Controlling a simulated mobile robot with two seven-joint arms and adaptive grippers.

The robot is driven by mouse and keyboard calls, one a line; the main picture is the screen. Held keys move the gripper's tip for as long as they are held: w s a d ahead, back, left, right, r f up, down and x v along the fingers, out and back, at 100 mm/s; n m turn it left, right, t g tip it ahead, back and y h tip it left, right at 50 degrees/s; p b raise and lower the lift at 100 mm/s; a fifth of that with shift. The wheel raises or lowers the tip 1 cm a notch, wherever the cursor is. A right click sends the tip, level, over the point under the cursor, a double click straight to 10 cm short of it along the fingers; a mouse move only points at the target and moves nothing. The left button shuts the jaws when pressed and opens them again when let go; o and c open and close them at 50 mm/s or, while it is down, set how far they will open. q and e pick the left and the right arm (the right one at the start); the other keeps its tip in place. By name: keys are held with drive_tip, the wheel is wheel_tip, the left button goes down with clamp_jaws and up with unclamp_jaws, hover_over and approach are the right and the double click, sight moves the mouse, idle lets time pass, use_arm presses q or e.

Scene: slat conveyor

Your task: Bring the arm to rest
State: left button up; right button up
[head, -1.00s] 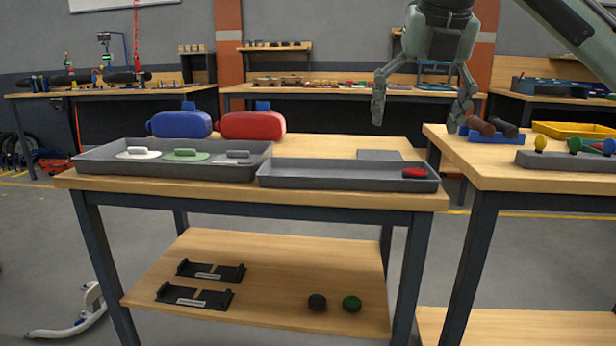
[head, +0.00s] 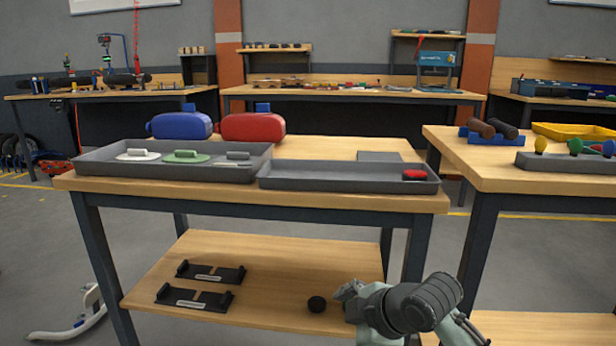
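My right arm reaches in low at the bottom right, in front of the table's lower shelf. Its hand end (head: 358,300) shows as a pale grey-green part beside a dark rounded section. The fingertips cannot be made out, so I cannot tell if that gripper is open or shut. No held object is visible. My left gripper is not in view.
Blue (head: 180,124) and red (head: 252,126) housings stand behind. A black puck (head: 317,304) lies on the lower shelf (head: 270,265).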

drive_tip(key=s+d+f+m+t+h, duration=0.1)
drive_tip(key=s+d+f+m+h, duration=0.3)
drive_tip(key=s+d+m, duration=0.45)
drive_tip(key=s+d+f+m+t+h, duration=0.1)
drive_tip(key=s+d+f+m, duration=0.4)
drive_tip(key=s+d+m, duration=0.3)
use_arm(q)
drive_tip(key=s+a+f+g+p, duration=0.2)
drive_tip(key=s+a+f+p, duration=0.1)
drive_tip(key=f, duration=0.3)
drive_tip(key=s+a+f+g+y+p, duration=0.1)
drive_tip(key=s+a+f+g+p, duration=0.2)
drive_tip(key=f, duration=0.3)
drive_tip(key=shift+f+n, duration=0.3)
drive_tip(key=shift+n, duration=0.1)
use_arm(e)
drive_tip(key=s+d+f+g, duration=0.2)
drive_tip(key=s+f, duration=0.1)
drive_tip(key=f, duration=0.3)
drive_tip(key=s+d+f+g+h, duration=0.1)
drive_tip(key=s+d+f+g, duration=0.2)
drive_tip(key=f, duration=0.4)
drive_tip(key=shift+n, duration=0.25)
